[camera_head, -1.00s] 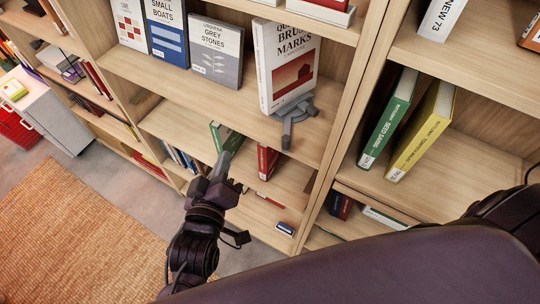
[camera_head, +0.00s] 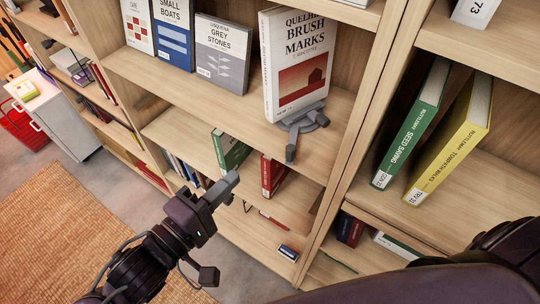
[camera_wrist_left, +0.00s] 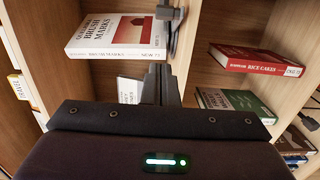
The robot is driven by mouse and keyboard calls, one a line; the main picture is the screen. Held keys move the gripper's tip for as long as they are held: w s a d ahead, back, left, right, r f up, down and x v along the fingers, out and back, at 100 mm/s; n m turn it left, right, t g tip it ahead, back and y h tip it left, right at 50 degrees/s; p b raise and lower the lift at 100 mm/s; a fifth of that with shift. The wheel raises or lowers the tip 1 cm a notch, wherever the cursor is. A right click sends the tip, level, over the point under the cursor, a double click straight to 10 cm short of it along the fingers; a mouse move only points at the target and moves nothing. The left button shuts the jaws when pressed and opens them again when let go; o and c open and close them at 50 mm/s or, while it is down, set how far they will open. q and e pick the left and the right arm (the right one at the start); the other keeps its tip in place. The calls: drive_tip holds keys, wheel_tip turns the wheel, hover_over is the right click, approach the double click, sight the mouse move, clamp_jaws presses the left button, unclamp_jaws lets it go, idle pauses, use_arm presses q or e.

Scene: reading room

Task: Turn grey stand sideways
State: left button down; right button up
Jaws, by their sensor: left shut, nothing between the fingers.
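The grey stand (camera_head: 303,124) is on the upper middle shelf, at the foot of the upright white book Brush Marks (camera_head: 298,70). One of its arms points toward the shelf's front edge. Part of the stand is hidden by the book. In the left wrist view the stand (camera_wrist_left: 174,38) shows at the top, beside the book (camera_wrist_left: 118,36). My left gripper (camera_head: 232,180) is shut and empty, below and to the left of the stand, apart from it. Its fingers (camera_wrist_left: 162,84) also show in the left wrist view. My right gripper is out of view.
Upright books, including Grey Stones (camera_head: 222,53), stand left on the same shelf (camera_head: 190,98). Green (camera_head: 230,150) and red (camera_head: 271,175) books are on the shelf below. A divider (camera_head: 350,130) separates the right bay, holding green (camera_head: 412,125) and yellow (camera_head: 450,140) books.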

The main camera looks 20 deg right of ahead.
use_arm(q)
drive_tip(key=w+d+p, duration=0.2)
drive_tip(key=d+p, duration=0.1)
drive_tip(key=d, duration=0.6)
drive_tip(key=shift+w, duration=0.3)
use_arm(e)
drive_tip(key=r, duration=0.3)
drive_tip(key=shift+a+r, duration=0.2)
